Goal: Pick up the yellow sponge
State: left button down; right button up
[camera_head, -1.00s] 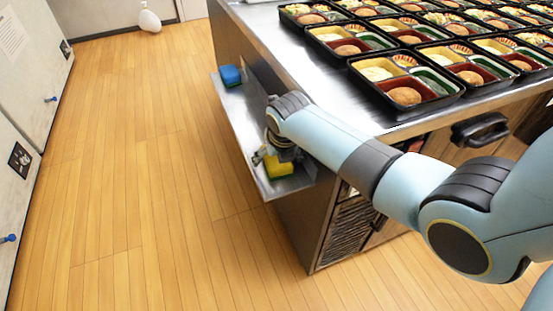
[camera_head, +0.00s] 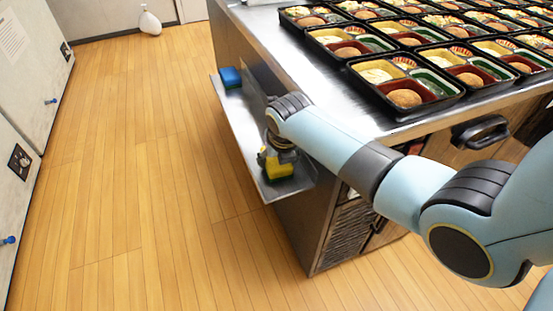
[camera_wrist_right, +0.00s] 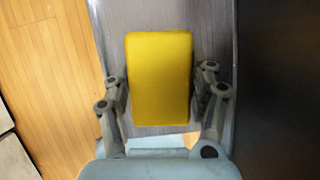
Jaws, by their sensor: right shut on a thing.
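The yellow sponge (camera_head: 284,170) is at the near end of the metal side shelf in the head view. My right gripper (camera_head: 268,158) is shut on it. In the right wrist view the sponge (camera_wrist_right: 160,85) fills the space between the two fingers of the right gripper (camera_wrist_right: 161,82), with its broad yellow face toward the camera. A dark patch shows on the shelf under the sponge, which looks slightly above the surface. My left gripper is out of view.
A blue sponge (camera_head: 230,77) lies at the far end of the side shelf (camera_head: 246,128). Several bento trays (camera_head: 433,105) fill the counter (camera_head: 310,82) above. The wooden floor (camera_head: 140,190) on the left is clear. A white bag-like object (camera_head: 150,22) stands by the back wall.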

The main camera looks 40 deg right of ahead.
notch_tip(320, 180, up, 28)
jog(key=p, duration=0.5)
jog(key=shift+r, duration=0.15)
